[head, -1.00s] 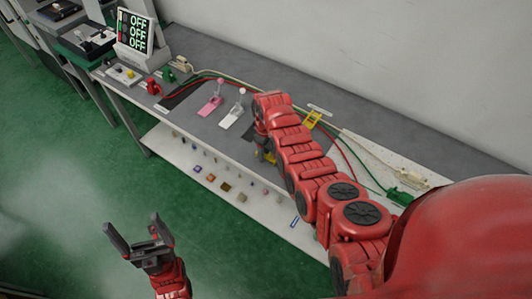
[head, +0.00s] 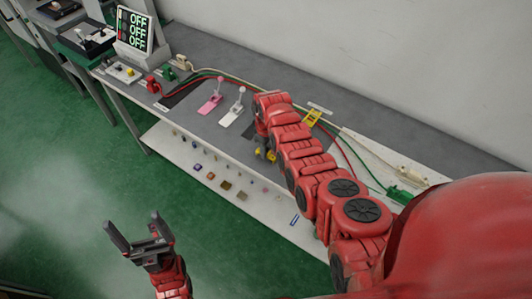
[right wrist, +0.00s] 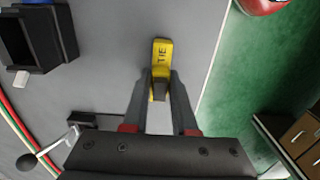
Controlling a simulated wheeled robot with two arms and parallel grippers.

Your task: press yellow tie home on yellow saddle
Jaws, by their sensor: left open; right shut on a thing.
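The yellow tie (right wrist: 162,55), lettered "TIE", is in my right gripper (right wrist: 160,88), whose fingers are shut on its near end in the right wrist view. In the head view the tie (head: 270,157) shows as a small yellow patch near the front edge of the bench; my right arm hides most of that gripper. A yellow fixture (head: 312,118), which looks like the yellow saddle, stands further back on the bench, just beyond my right arm. It is too small to make out in detail. My left gripper (head: 138,240) is open and empty, over the green floor.
Pink (head: 211,103) and white (head: 232,116) levers stand left of my right arm. Red and green cables run along the bench. A display (head: 135,32) reads OFF on three lines. Small blocks lie on the lower shelf (head: 178,150). A black open box (right wrist: 42,38) shows in the right wrist view.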

